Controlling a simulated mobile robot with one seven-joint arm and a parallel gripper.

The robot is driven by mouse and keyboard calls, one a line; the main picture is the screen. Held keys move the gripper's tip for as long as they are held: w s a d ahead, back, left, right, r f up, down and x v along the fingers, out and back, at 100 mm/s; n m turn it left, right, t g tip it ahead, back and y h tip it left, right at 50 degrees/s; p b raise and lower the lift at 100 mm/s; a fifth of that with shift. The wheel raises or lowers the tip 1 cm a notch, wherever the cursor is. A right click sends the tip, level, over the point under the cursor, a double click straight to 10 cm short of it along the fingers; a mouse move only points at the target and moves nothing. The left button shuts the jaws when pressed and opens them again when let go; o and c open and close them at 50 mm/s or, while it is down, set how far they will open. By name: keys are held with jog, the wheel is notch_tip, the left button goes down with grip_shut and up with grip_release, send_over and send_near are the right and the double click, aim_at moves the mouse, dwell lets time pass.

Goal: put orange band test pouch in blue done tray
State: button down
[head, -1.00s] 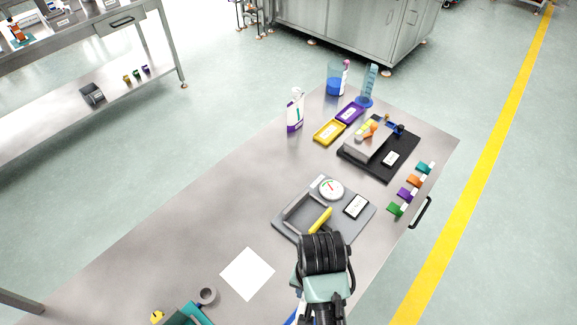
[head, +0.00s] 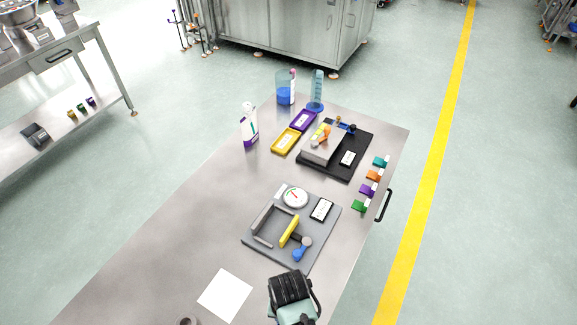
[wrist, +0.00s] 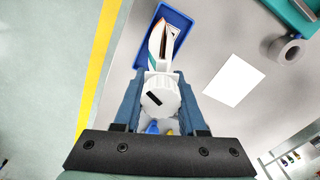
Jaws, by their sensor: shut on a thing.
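In the wrist view my gripper (wrist: 162,78) is shut on a white pouch with a round white ribbed cap (wrist: 160,97). The pouch body (wrist: 156,46) points away from the camera, with a teal stripe and a brownish-orange part near its far end. That far end overlaps the blue tray (wrist: 186,17); I cannot tell whether it is above the tray floor or touching it. In the head view only part of my arm shows at the bottom; the gripper, held pouch and blue tray are out of sight.
Another pouch with a purple band (head: 249,127) stands farther back on the table. A grey fixture (head: 262,243) with a yellow bar, a white sheet (head: 225,293) and a black board (head: 333,168) lie on it. A grey roll (wrist: 288,50) is beside the teal object (wrist: 299,15).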

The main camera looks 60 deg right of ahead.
jog(key=shift+c, duration=2.3)
grip_release()
jog(key=shift+f, duration=0.15)
notch_tip(320, 180, up, 12)
jog(key=shift+r+b, duration=0.2)
jog(key=shift+b, duration=0.25)
